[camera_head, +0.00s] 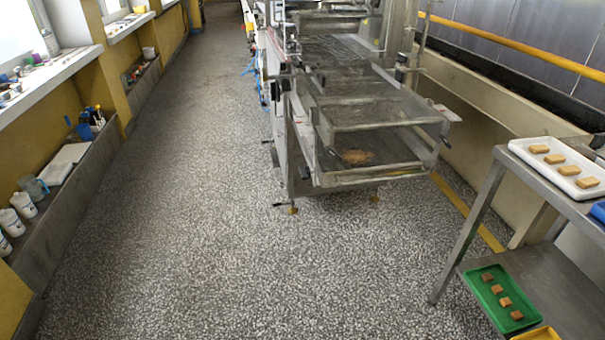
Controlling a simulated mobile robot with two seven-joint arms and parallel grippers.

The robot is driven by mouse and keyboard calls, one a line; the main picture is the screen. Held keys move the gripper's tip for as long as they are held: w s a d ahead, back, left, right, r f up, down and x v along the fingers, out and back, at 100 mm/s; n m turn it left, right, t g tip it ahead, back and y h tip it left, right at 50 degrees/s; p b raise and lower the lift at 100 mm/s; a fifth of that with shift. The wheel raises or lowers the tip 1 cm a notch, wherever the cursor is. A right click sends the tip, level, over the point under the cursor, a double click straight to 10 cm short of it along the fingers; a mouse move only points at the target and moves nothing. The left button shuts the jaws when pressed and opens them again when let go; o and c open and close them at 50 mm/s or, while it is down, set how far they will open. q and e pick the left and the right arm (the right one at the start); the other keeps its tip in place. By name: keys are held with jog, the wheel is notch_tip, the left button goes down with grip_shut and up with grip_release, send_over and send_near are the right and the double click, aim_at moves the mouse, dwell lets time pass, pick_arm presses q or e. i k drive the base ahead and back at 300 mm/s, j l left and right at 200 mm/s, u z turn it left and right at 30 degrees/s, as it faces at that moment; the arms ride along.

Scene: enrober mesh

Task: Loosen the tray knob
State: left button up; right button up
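The enrober machine (372,105) stands ahead, right of the middle of the head view, with a mesh belt on top. A lower tray (380,150) with a brown patch of crumbs in it sits under the belt at the near end. Small dark knob-like parts show on the machine's left side (275,90); which one is the tray knob is too small to tell. Neither of my grippers is in view.
A steel table (560,186) at the right holds a white tray (560,165) of biscuits, with a green tray (500,298) on its lower shelf. A ledge (65,185) with bottles runs along the left wall. The speckled floor (200,200) between is clear.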

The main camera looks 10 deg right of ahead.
aim_at(305, 171)
jog(key=i+j+z, duration=0.1)
jog(key=z, duration=0.5)
jog(key=i+j+z, duration=0.25)
jog(key=j, duration=0.2)
jog(key=j+z, duration=0.2)
jog(key=j, duration=0.25)
jog(key=i+j, duration=0.15)
jog(key=j, duration=0.45)
jog(key=i+j+z, duration=0.15)
jog(key=j, duration=1)
jog(key=i+l, duration=0.15)
jog(key=i, duration=0.25)
jog(key=z, duration=0.05)
